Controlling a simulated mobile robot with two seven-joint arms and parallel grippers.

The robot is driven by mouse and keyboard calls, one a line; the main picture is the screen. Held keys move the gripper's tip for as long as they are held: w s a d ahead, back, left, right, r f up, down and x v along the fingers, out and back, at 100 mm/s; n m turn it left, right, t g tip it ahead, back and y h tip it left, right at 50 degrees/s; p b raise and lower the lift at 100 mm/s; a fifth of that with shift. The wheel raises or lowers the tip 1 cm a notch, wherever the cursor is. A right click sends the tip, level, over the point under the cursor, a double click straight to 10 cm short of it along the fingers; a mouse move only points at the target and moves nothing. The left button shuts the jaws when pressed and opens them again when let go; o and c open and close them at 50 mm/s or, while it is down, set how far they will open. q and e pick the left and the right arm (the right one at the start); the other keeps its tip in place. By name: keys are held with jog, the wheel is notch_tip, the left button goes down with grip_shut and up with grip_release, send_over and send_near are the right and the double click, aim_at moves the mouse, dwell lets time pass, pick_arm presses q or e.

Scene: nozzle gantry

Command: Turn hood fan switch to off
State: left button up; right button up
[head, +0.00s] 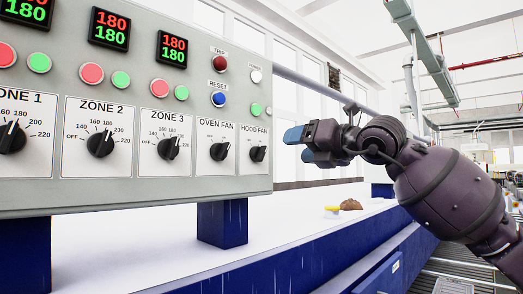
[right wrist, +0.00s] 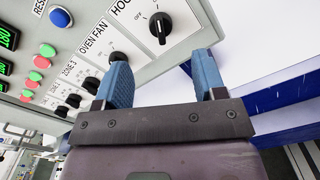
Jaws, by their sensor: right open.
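The hood fan switch (head: 258,153) is a black rotary knob under the label HOOD FAN, at the right end of the grey control panel (head: 120,197). It also shows in the right wrist view (right wrist: 160,27), above and between my fingertips. Its pointer looks turned away from the OFF mark, toward the upper right in the head view. My right gripper (head: 300,143) is open and empty, just right of the knob and apart from it. In the right wrist view its blue fingers (right wrist: 164,77) stand apart. My left gripper is not in view.
The oven fan knob (head: 219,151) is close on the left. A white surface on a blue frame (head: 222,222) lies below. A brown item (head: 350,204) sits on it.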

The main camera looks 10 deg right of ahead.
aim_at(267, 149)
pick_arm(q)
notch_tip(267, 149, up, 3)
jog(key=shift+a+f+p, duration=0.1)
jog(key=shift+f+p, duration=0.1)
jog(key=shift+p, duration=0.8)
pick_arm(e)
jog(key=x, duration=1)
jog(key=shift+w+a, duration=0.25)
jog(key=shift+w, duration=0.05)
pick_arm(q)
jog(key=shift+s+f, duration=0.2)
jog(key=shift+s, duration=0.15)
pick_arm(e)
jog(key=c, duration=0.9)
